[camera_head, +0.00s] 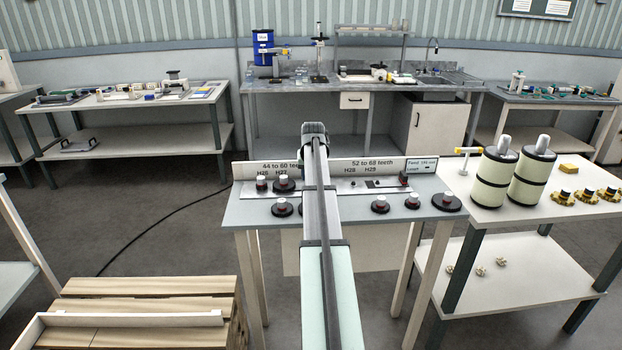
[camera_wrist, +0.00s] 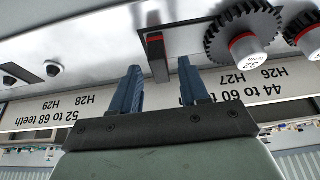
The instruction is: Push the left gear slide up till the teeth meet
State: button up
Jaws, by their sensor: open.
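In the wrist view, which is upside down, my gripper (camera_wrist: 160,78) is open, with its two blue fingers apart and nothing held between them. A dark upright bar with a red strip (camera_wrist: 155,46) shows just beyond and between the fingertips; I cannot tell whether it is the left gear slide. A dark toothed gear (camera_wrist: 243,40) with a red-ringed grey hub is to its right, with another gear (camera_wrist: 306,33) partly cut off. In the head view, gears (camera_head: 285,186) stand on the left of the bench panel. My arm hides the gripper and panel middle there.
The grey bench (camera_head: 243,215) carries several loose dark gears along its front, including one at right (camera_head: 446,202). A label board (camera_head: 345,167) runs along its back. A table with cream rollers (camera_head: 491,180) stands right, and a wooden pallet (camera_head: 150,300) lies at lower left.

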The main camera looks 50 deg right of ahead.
jog(key=shift+x, duration=1.15)
